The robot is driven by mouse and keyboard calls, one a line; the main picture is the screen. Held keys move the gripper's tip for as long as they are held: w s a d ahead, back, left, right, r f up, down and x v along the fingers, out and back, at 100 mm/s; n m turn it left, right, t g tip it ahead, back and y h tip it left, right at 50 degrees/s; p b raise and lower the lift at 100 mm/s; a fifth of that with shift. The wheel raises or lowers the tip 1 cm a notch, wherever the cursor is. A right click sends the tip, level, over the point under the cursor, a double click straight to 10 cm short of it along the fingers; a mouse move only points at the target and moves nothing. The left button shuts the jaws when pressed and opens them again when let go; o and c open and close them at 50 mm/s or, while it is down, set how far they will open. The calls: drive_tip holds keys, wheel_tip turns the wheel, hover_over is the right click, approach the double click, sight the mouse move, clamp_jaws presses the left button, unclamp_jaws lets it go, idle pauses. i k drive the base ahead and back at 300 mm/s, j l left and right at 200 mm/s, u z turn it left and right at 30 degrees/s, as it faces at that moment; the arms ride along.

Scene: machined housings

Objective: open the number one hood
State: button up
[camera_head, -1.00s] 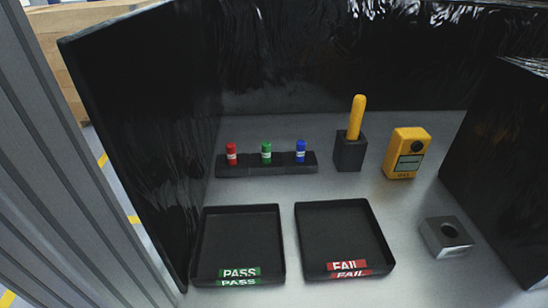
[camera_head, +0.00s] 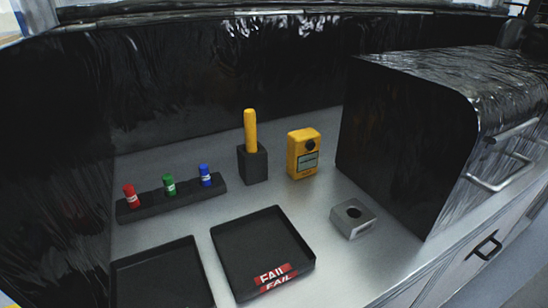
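A glossy black box-shaped hood (camera_head: 405,135) stands on the right of the metal worktop. It has a rounded front edge and a metal bar handle (camera_head: 497,176) on its front. Its front looks closed. I see no number on it, so I cannot tell whether it is hood number one. Black wrinkled panels (camera_head: 180,85) enclose the back and left of the worktop. My gripper is not in view.
A grey block with a round hole (camera_head: 354,218) sits beside the hood. A FAIL tray (camera_head: 240,258), another black tray (camera_head: 150,275), a rack of coloured caps (camera_head: 145,208), a yellow-handled tool (camera_head: 250,135) and a yellow meter (camera_head: 303,153) occupy the worktop. A cabinet handle (camera_head: 487,249) is lower right.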

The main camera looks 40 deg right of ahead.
sight(430, 135)
drive_tip(key=z, duration=1.7)
